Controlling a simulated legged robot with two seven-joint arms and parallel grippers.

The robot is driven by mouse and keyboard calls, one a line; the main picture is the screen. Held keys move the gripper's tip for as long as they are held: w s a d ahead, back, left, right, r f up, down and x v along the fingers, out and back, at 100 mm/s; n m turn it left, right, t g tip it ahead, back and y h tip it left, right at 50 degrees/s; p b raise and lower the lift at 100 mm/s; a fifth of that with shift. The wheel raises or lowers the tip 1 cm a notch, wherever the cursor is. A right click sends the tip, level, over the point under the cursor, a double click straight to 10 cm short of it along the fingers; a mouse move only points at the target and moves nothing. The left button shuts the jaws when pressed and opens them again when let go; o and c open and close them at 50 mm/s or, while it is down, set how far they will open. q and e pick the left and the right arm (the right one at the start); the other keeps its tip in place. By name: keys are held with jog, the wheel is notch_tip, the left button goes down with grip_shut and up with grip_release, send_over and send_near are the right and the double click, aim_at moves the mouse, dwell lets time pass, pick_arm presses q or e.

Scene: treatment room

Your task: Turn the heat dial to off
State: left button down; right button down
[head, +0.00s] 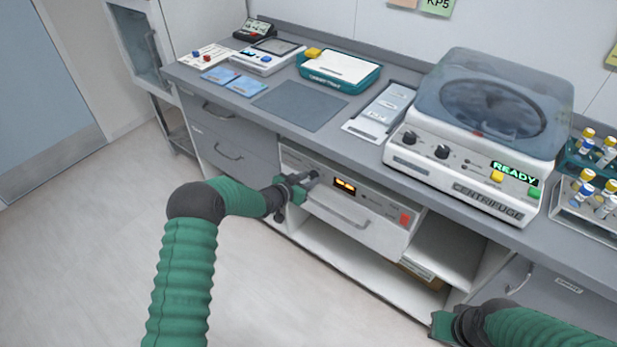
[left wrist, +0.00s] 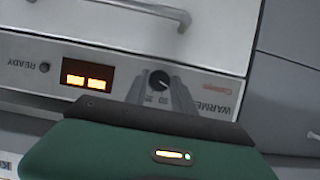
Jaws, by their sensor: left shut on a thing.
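The heat dial (left wrist: 159,79) is a small black knob on the front panel of the warmer (head: 375,205), which sits under the counter. The wrist view shows it upside down, with a light pointer mark and small numbers beside it, partly hidden by my fingers. My left gripper (head: 311,178) is at the left part of the warmer's panel. In the left wrist view the left gripper (left wrist: 159,92) has one finger on each side of the dial and is shut on it. My right gripper (head: 443,325) is at the bottom edge; its fingers are not clear.
The warmer has a lit orange display (head: 345,186), a drawer handle (head: 338,211) and a red switch (head: 405,218). The counter above holds a centrifuge (head: 470,185), a teal tray (head: 370,82) and a grey mat (head: 298,106). The floor at left is clear.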

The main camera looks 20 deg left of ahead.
pick_arm(q)
jog(key=shift+w+r, duration=0.15)
jog(key=shift+r, duration=0.15)
jog(key=c, duration=1.5)
grip_release()
jog(key=o, duration=0.4)
jog(key=shift+f, duration=0.15)
jog(key=p+v, duration=0.2)
jog(key=v, duration=1.5)
jog(key=shift+a+f+p, duration=0.1)
jog(key=shift+f+p, duration=0.05)
jog(key=shift+p, duration=0.15)
